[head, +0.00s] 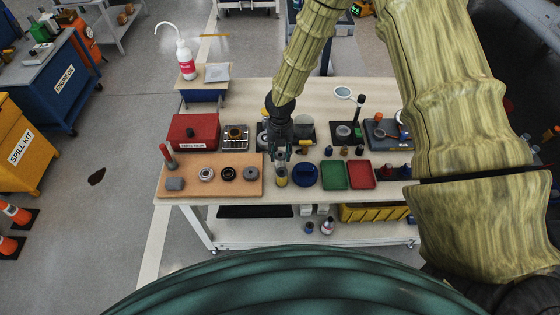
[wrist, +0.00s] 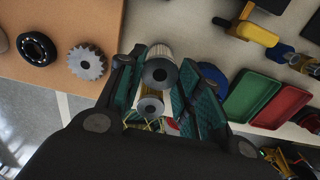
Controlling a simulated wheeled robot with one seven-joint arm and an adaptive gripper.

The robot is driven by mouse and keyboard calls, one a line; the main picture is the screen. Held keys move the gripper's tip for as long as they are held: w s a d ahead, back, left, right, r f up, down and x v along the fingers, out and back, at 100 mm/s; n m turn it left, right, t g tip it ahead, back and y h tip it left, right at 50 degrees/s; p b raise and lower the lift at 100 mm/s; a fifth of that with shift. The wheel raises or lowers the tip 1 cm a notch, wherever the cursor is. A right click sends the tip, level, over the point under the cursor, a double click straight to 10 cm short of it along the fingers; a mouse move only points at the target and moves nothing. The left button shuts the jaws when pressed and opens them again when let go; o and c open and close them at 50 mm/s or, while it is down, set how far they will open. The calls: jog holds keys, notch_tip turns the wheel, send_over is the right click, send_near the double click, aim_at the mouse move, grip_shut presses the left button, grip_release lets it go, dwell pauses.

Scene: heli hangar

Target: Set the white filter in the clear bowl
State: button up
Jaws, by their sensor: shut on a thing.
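My gripper (head: 281,158) is over the front part of the workbench, just right of the tan board. In the wrist view its teal-sided fingers (wrist: 156,82) stand on either side of a pale pleated cylinder with a grey end cap and dark hole, which looks like the white filter (wrist: 160,66). My gripper is shut on it. A smaller yellowish cylinder (wrist: 150,106) with a similar cap shows just below it in the wrist view; a yellowish piece (head: 281,182) also shows under my gripper in the head view. I cannot make out the clear bowl; fingers hide part of this area.
The tan board (head: 193,187) holds rings and a gear (wrist: 87,62). A blue round dish (head: 305,176), a green tray (head: 333,175) and a red tray (head: 361,175) lie right of my gripper. A red box (head: 193,132) stands behind the board. Bare benchtop lies farther back.

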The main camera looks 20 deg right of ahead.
aim_at(280, 155)
jog(key=shift+r+p, duration=1.9)
jog(key=shift+r, duration=0.5)
